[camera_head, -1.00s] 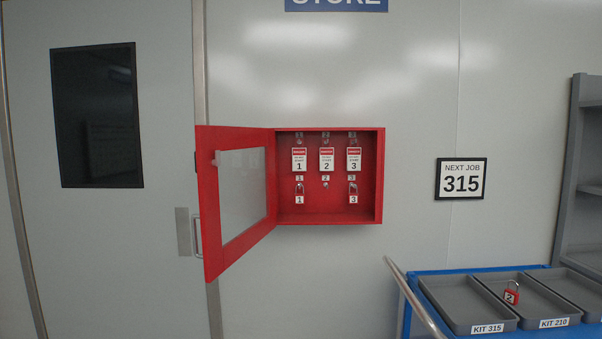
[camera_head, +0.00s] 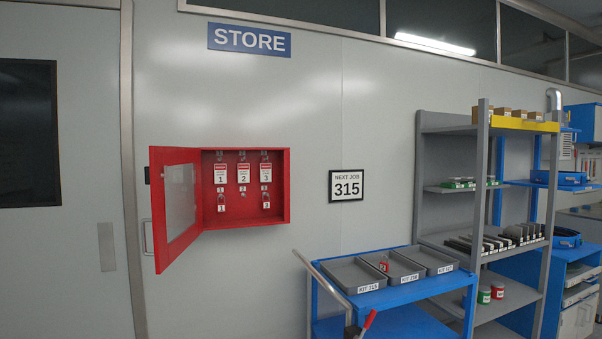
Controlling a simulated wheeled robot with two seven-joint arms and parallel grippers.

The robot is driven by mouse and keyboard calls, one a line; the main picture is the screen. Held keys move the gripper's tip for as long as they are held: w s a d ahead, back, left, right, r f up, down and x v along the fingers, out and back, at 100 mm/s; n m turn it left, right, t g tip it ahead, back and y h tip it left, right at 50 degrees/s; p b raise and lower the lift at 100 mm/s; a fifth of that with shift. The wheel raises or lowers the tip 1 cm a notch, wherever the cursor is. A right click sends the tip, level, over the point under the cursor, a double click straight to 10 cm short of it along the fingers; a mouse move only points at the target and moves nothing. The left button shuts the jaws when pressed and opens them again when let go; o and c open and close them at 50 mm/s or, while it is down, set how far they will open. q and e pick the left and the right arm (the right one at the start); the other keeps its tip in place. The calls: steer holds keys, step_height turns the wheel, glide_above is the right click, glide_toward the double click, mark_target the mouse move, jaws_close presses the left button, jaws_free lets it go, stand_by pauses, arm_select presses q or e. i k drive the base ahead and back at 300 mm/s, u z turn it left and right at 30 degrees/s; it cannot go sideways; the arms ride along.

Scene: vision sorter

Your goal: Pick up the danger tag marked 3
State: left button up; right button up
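The danger tag marked 3 (camera_head: 265,173) is a white card with a red top. It hangs at the right end of the upper row inside the red wall cabinet (camera_head: 286,189). Tag 1 (camera_head: 220,174) and tag 2 (camera_head: 243,174) hang to its left. The cabinet door (camera_head: 181,205) stands open to the left. Below the tags, padlocks marked 1 (camera_head: 221,205) and 3 (camera_head: 266,203) hang at the left and right; the middle place shows no padlock. Neither of my grippers is in view.
A blue cart (camera_head: 411,318) with grey trays stands right of the cabinet, its handle (camera_head: 324,281) towards me. A red padlock (camera_head: 384,264) lies in the middle tray. A grey shelf rack (camera_head: 430,210) stands behind. A NEXT JOB 315 sign (camera_head: 346,186) hangs on the wall.

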mark_target(265, 167)
steer(key=z, duration=0.75)
steer(key=i, duration=1.5)
steer(key=u, duration=0.45)
